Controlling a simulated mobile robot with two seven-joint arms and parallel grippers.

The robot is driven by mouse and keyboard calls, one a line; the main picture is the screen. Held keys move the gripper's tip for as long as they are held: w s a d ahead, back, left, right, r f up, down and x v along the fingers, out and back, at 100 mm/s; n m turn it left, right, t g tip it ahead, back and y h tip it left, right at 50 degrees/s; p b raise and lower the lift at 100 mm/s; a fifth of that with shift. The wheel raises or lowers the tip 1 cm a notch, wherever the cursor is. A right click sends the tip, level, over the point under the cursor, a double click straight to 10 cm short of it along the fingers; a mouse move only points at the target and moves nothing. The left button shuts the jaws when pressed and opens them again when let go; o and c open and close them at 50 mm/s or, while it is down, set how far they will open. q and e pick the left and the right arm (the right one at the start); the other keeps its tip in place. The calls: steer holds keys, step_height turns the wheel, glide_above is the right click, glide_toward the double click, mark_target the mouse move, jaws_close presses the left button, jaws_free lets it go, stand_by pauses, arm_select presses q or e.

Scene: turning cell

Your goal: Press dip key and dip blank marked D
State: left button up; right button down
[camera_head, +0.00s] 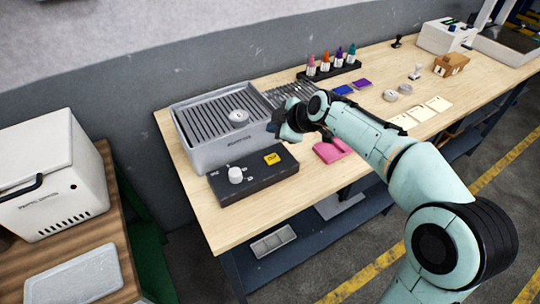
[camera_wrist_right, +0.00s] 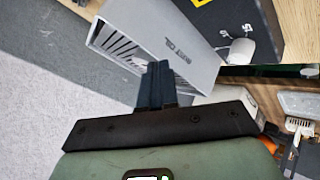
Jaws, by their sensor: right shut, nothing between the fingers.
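A black control box (camera_head: 240,178) stands on the wooden bench. It carries a yellow key (camera_head: 271,158) and a white knob (camera_head: 235,175). Behind it is a grey slatted tank (camera_head: 205,155) with a round grey blank (camera_head: 239,117) lying on its slats. My right gripper (camera_head: 277,128) is shut and empty, beside the tank's right side and above the far right end of the box. It also shows in the right wrist view (camera_wrist_right: 156,72), with the tank (camera_wrist_right: 150,25) beyond its fingers. My left gripper is out of view.
A rack of coloured bottles (camera_head: 330,70), blue and purple pads (camera_head: 352,87), pale cards (camera_head: 428,108) and a cardboard box (camera_head: 451,64) are farther along. A white machine (camera_head: 50,170) stands at the left.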

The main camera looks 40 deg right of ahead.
steer(key=shift+f, duration=0.1)
steer(key=b, duration=0.5)
glide_above(274, 160)
step_height(274, 160, down, 8)
steer(key=shift+r, duration=0.15)
steer(key=shift+f+b, duration=0.5)
steer(key=shift+b, duration=0.15)
stand_by(1.3)
steer(key=shift+f+b, duration=0.4)
steer(key=shift+b, duration=0.3)
